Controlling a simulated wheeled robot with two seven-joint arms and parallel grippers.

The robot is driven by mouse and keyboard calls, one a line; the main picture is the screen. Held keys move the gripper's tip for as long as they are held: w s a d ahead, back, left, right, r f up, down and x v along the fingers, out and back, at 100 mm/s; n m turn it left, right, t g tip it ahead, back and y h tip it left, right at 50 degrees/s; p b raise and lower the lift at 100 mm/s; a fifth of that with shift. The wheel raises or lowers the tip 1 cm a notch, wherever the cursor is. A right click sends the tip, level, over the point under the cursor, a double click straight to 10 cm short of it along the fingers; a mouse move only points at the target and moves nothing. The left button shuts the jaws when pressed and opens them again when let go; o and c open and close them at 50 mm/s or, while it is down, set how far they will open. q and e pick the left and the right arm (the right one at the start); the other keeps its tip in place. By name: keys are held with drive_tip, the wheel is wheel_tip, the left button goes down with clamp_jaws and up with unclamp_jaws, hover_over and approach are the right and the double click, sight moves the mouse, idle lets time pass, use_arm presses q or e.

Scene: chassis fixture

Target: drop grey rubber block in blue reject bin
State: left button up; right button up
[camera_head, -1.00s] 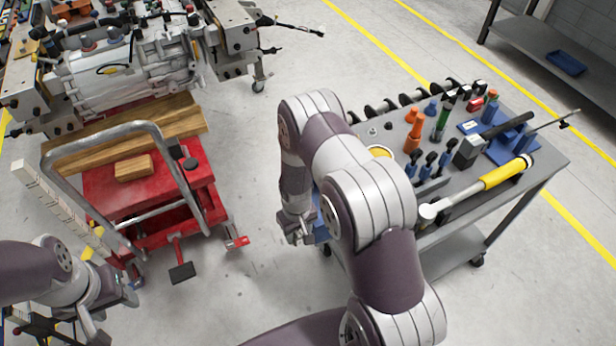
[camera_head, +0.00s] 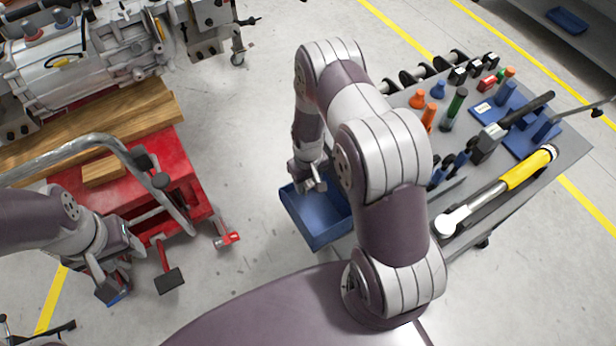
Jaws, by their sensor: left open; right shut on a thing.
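The blue reject bin (camera_head: 322,238) hangs at the near left side of the grey cart, open at the top. My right gripper (camera_head: 316,187) points down over the bin's far part, near its rim. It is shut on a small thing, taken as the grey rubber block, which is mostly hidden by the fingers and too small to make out. The part of the bin floor that shows looks empty. My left gripper (camera_head: 114,288) is open at the lower left, beside the red lift table and away from the bin.
The grey cart (camera_head: 400,100) carries orange and blue parts, a black-handled tool (camera_head: 490,142) and a yellow-handled wrench (camera_head: 500,188). A red lift table (camera_head: 150,160) with wooden blocks and a metal handle stands at left. Clear floor (camera_head: 235,130) lies between them.

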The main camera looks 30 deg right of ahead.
drive_tip(key=shift+f, duration=0.6)
use_arm(q)
drive_tip(key=shift+f, duration=0.45)
use_arm(e)
drive_tip(key=shift+r, duration=0.1)
drive_tip(key=o, duration=1.3)
drive_tip(key=shift+o, duration=0.2)
use_arm(q)
drive_tip(key=shift+r+p, duration=0.35)
drive_tip(key=shift+r, duration=0.1)
use_arm(e)
wheel_tip(320, 180, up, 13)
